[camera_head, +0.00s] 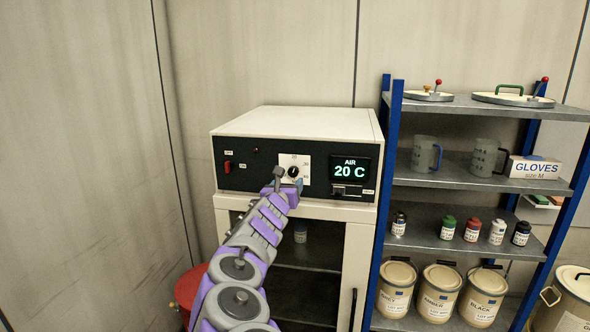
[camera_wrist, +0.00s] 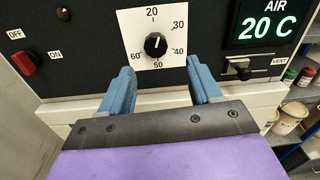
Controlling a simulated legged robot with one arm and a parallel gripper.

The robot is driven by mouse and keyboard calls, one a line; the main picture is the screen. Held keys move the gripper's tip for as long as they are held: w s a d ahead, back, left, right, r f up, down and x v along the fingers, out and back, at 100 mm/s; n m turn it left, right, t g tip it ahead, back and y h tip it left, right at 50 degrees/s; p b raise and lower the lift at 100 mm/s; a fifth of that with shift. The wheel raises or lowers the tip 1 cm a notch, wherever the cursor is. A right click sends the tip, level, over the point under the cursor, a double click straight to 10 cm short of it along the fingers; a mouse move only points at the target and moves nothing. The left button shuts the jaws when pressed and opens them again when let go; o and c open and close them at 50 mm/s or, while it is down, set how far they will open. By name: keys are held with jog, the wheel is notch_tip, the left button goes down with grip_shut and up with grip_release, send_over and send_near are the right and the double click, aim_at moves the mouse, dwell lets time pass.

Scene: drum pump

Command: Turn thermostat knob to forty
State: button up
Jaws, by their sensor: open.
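The thermostat knob (camera_wrist: 155,44) is a small black dial with a white mark. It sits on a white scale plate (camera_wrist: 136,27) numbered 20 to 60, and its mark points roughly up toward 20. The plate also shows in the head view (camera_head: 287,160). The display (camera_wrist: 267,20) reads AIR 20 C, as in the head view (camera_head: 350,169). My gripper (camera_wrist: 160,68) is open and empty. Its blue fingers stand apart below the knob, one to each side, not closed on it. In the head view my gripper (camera_head: 287,184) partly covers the knob area.
A red switch (camera_wrist: 26,63) lies left of the knob, between OFF and ON labels. A vent slider (camera_wrist: 243,70) sits under the display. The cabinet door (camera_head: 345,265) is below the panel. A blue-framed shelf (camera_head: 392,180) with jars and cans stands close on the right.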

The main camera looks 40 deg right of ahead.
aim_at(292, 173)
jog(key=p+x, duration=0.1)
jog(key=x, duration=0.6)
jog(key=shift+a+f+p, duration=0.1)
jog(key=shift+f+p, duration=0.05)
jog(key=shift+p, duration=0.15)
jog(key=shift+w, duration=0.2)
jog(key=shift+w+a+r, duration=0.3)
jog(key=shift+a, duration=0.1)
jog(key=shift+d+f, duration=0.1)
jog(key=shift+d, duration=0.8)
jog(key=shift+c, duration=1.3)
jog(key=shift+a, duration=0.4)
jog(key=c, duration=0.8)
